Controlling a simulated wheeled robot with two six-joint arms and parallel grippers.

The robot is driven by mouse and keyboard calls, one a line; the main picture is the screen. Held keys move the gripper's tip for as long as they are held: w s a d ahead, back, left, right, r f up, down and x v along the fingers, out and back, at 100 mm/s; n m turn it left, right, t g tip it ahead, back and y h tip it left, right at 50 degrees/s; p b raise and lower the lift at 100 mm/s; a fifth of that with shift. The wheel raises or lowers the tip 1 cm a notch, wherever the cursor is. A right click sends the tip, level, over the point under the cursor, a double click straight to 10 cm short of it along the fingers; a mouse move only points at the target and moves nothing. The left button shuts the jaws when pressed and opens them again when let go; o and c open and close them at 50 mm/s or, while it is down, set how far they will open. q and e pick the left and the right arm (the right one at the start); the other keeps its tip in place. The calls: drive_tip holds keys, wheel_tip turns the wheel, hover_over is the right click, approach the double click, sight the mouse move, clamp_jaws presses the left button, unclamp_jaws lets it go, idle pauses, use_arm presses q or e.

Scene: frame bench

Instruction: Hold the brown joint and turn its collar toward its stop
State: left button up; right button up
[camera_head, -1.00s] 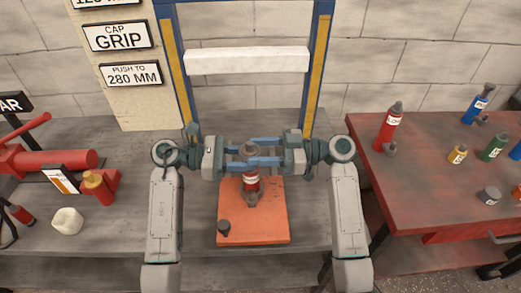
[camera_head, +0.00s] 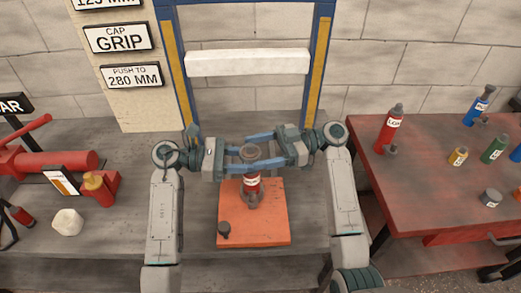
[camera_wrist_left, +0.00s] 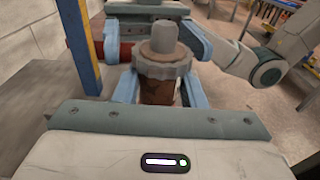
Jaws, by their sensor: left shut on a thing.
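The brown joint (camera_head: 252,184) stands upright on an orange base plate (camera_head: 270,225); its reddish-brown body carries a pale band. Its grey notched collar (camera_wrist_left: 162,66) sits on top, with a grey stub rising from it. My left gripper (camera_head: 244,161) reaches in from the left, shut on the joint; its blue fingers flank the brown body in the left wrist view. My right gripper (camera_head: 262,150) reaches in from the right at collar height, tilted, with its blue fingers either side of the collar. Whether they touch it is hard to see. No stop can be made out.
A blue and yellow frame (camera_head: 176,75) with a white crossbar (camera_head: 247,61) stands behind. A red table (camera_head: 430,190) with several bottles is at right. Red tools and a white lump (camera_head: 67,222) lie at left. A small dark knob (camera_head: 223,229) is on the plate.

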drive_tip(key=v, duration=1.2)
use_arm(q)
drive_tip(key=o, duration=0.9)
drive_tip(key=shift+c, duration=0.2)
drive_tip(key=shift+a, duration=0.1)
